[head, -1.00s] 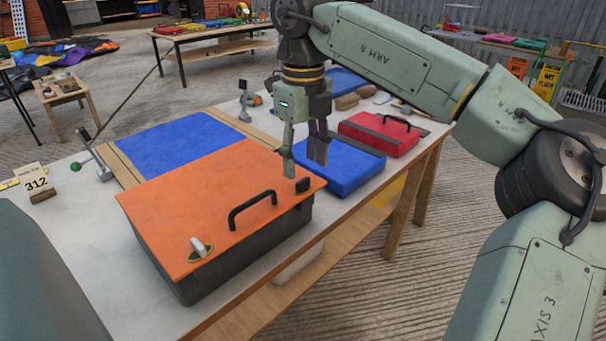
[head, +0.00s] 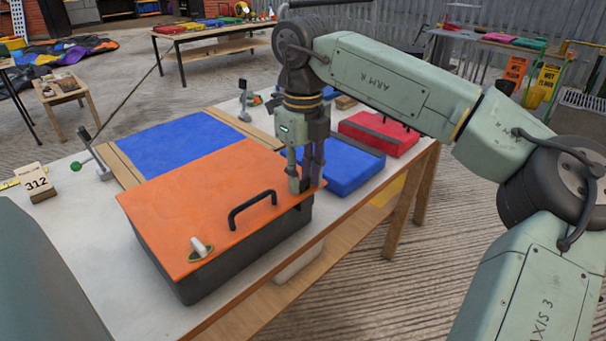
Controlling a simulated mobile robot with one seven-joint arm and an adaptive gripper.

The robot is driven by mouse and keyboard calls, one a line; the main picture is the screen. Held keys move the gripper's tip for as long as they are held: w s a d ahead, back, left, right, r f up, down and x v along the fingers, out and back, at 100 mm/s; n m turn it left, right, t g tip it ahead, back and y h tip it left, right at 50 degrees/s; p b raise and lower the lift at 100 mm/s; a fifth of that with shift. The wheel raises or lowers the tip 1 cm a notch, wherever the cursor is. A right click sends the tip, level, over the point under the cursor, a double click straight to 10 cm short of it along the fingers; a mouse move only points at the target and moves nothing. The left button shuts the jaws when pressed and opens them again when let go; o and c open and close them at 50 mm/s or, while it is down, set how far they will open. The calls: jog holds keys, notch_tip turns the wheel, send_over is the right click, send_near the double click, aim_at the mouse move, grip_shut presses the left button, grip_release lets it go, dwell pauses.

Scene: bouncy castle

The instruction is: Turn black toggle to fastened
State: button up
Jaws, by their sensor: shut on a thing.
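The orange-lidded dark box (head: 215,195) stands on the table, its lid down, with a black handle (head: 252,208) along the front edge. The black toggle sits at the lid's right corner and is mostly hidden by my fingers, so I cannot tell how it is turned. My gripper (head: 300,188) points straight down at that corner and is shut on the black toggle. A white toggle (head: 199,246) on a round brass plate is at the lid's near corner, apart from my gripper.
A blue case (head: 350,168) stands close to the right of my gripper, with a red case (head: 380,132) beyond it. A blue panel (head: 178,143) with clamps lies behind the box. A 312 card (head: 38,182) stands at the left. The table's front edge is near.

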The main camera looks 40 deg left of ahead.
grip_shut()
jog(key=n+p, duration=0.2)
jog(key=n, duration=0.1)
jog(key=shift+r, duration=0.15)
jog(key=n+p, duration=0.1)
jog(key=n, duration=0.3)
jog(key=shift+n+p, duration=0.3)
jog(key=shift+p, duration=0.1)
jog(key=n+p, duration=0.1)
jog(key=n, duration=0.4)
jog(key=n+p, duration=0.1)
jog(key=n, duration=0.4)
jog(key=shift+n, duration=0.3)
